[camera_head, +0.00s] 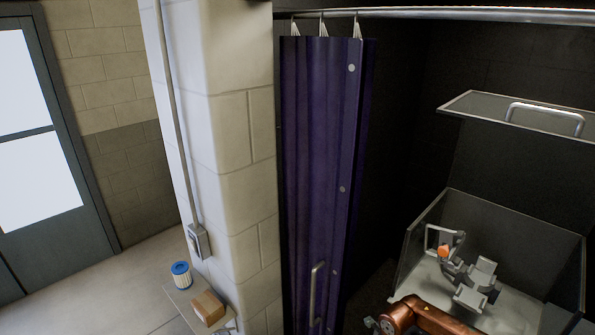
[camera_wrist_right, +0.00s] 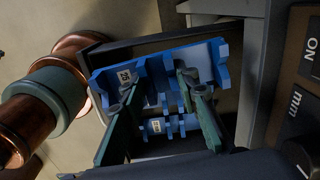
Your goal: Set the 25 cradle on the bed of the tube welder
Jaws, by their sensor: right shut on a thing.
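In the right wrist view my right gripper (camera_wrist_right: 160,86) is shut on a blue cradle (camera_wrist_right: 150,67) with a white label reading 25. Its green fingers hide part of the cradle. A smaller blue part (camera_wrist_right: 157,127) with a label too small to read shows below, between the fingers; I cannot tell whether it belongs to the same cradle. In the head view the tube welder (camera_head: 472,284), grey with an orange knob, stands inside an open-topped box at the lower right. I cannot make out a cradle on its bed. My left gripper is in neither view.
The box's lid (camera_head: 520,113) with a handle is raised above the welder. A purple curtain (camera_head: 322,170) hangs left of it, beside a block pillar (camera_head: 235,130). A ledge holds a blue-capped cylinder (camera_head: 181,276) and a brown box (camera_head: 208,307). A panel (camera_wrist_right: 305,90) reads ON and mm.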

